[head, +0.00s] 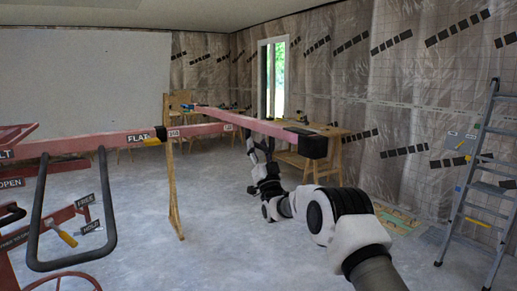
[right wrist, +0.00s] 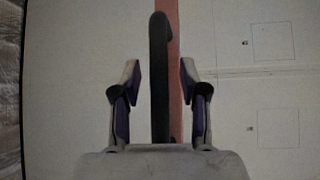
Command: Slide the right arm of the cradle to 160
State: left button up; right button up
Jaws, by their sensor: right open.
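The right arm of the cradle (head: 270,128) is a pink-red beam with a black end at its right. A pink crossbar (head: 100,143) runs left of it, with a FLAT label and small number labels too small to read surely. My right gripper (head: 253,145) is at the beam, its tips partly hidden behind it. In the right wrist view, its fingers (right wrist: 159,80) are open on either side of a black bar (right wrist: 160,60), with gaps on both sides. The red beam (right wrist: 174,60) shows behind the bar. My left gripper is out of view.
The red lift frame with a black looped handle (head: 41,210) and OPEN, FREE and HOLD labels stands at the left. A workbench (head: 330,165) stands behind the beam. A stepladder (head: 468,190) leans at the right. The grey floor between is mostly clear.

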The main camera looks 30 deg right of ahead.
jog(key=v, duration=1.2)
jog(key=shift+f, duration=0.1)
jog(key=a+f+n+g+y, duration=0.1)
jog(key=a+f, duration=0.2)
jog(key=f, duration=0.3)
jog(key=s+a+f+g+y, duration=0.1)
jog(key=a+f+g, duration=0.1)
jog(key=f, duration=0.3)
jog(key=a+f+n+g+y, duration=0.1)
jog(key=a+f, duration=0.2)
jog(key=f, duration=0.3)
jog(key=s+a+f+g, duration=0.2)
jog(key=s+f+g, duration=0.15)
jog(key=f, duration=0.25)
jog(key=s+a+f+g+y, duration=0.1)
jog(key=s+a+f+g, duration=0.1)
jog(key=s+f, duration=0.35)
jog(key=s+a+f+g, duration=0.2)
jog(key=f, duration=0.6)
jog(key=s+a+f+n+g, duration=0.1)
jog(key=s+f+g, duration=0.4)
jog(key=s, duration=0.4)
jog(key=s+a+f+n+g, duration=0.1)
jog(key=s+a+f+g, duration=0.15)
jog(key=s+f, duration=0.55)
jog(key=s+r+g, duration=0.1)
jog(key=s+g, duration=0.6)
jog(key=s, duration=1.2)
jog(key=shift+d+n+g, duration=0.3)
jog(key=shift+d, duration=0.1)
